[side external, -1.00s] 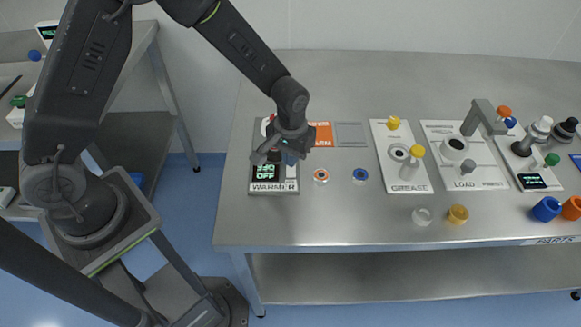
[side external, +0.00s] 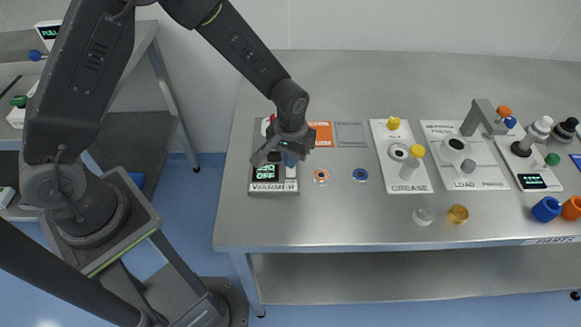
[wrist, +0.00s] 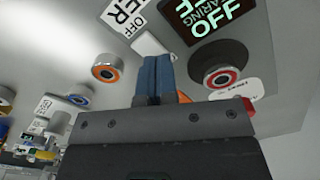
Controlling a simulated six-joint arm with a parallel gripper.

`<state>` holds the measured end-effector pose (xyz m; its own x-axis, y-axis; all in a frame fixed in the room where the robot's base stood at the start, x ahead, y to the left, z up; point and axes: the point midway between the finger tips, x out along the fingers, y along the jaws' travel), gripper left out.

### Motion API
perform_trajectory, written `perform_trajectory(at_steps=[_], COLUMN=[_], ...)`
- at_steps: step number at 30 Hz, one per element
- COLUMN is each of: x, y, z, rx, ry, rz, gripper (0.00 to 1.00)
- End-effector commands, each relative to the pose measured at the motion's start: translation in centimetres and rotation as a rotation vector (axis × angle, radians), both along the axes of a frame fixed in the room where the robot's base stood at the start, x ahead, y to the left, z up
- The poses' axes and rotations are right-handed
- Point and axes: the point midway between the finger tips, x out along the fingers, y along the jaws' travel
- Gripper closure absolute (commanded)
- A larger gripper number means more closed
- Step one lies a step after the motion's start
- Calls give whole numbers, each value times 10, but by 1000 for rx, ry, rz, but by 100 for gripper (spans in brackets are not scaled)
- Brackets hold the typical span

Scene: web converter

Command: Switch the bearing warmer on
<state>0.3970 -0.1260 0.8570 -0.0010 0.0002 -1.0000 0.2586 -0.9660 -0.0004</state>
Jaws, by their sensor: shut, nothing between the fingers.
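The bearing warmer (side external: 256,187) is a grey panel at the left end of the table, labelled WARMER. Its dark display (side external: 266,173) reads OFF in green; the display also shows in the wrist view (wrist: 212,18). A white switch piece (wrist: 149,44) sits beside an OFF label on the panel. My gripper (side external: 290,161) is over the warmer. Its blue fingers (wrist: 155,66) are shut and empty, with their tips close to the white switch piece. I cannot tell whether they touch it. The fingers hide part of the switch.
A round post with a red ring (wrist: 220,77) stands on the panel near my fingers. An orange-ringed part (side external: 321,176) and a blue-ringed part (side external: 361,174) lie to the right. The grease station (side external: 408,184) and load press (side external: 465,183) stand further right.

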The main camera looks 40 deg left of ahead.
Motion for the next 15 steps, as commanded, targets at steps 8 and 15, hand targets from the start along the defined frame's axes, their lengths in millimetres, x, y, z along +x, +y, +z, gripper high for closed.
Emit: perform_trajectory(at_steps=[8,15], x=[0,0], y=[0,0], z=[23,41], rx=[0,0], ry=[-3,-3], rz=[0,0], gripper=[100,100])
